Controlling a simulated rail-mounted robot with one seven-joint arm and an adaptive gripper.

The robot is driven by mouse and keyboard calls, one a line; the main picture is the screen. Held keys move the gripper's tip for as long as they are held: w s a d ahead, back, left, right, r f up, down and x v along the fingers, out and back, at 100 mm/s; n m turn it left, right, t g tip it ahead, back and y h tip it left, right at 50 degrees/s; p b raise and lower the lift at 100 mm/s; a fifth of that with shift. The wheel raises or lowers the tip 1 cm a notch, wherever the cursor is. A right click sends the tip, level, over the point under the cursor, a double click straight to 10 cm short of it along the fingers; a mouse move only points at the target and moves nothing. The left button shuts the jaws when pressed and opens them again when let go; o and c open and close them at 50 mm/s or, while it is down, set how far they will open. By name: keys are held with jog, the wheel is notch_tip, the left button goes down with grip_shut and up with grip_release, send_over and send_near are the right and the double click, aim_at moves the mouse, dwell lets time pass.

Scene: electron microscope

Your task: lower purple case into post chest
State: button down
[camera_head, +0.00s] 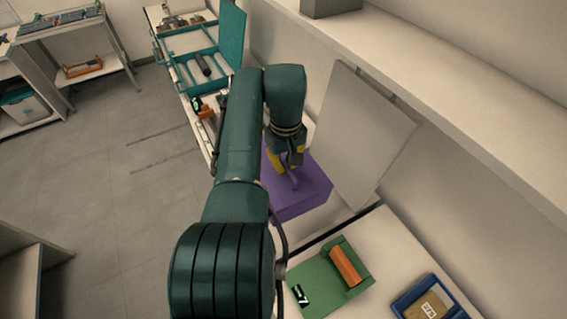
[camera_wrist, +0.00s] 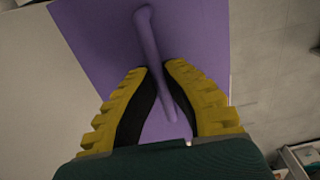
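The purple case (camera_head: 302,196) is a box with a bar handle on its top face. My gripper (camera_head: 281,164) has yellow fingers and reaches down onto the case from above. In the wrist view, the fingertips of my gripper (camera_wrist: 157,68) are closed on either side of the handle (camera_wrist: 148,35), and the case's top (camera_wrist: 205,30) fills the upper middle. A pale raised panel (camera_head: 365,135) stands right of the case; it looks like an open lid, possibly the post chest's. The chest's opening is hidden, and I cannot tell whether the case is inside it.
A green tray (camera_head: 327,293) with an orange block (camera_head: 345,263) and a blue bin (camera_head: 408,303) are on the near right bench. A teal open-lidded box (camera_head: 183,40) is at the back. A shelf (camera_head: 440,70) runs along the right. The floor at left is clear.

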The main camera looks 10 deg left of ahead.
jog(key=shift+f+b, duration=0.7)
jog(key=shift+f, duration=0.25)
jog(key=shift+f+b, duration=0.95)
jog(key=shift+b, duration=0.1)
jog(key=shift+f+b, duration=1.8)
jog(key=shift+f, duration=0.2)
jog(key=shift+f+b, duration=1.9)
jog(key=shift+f, duration=0.1)
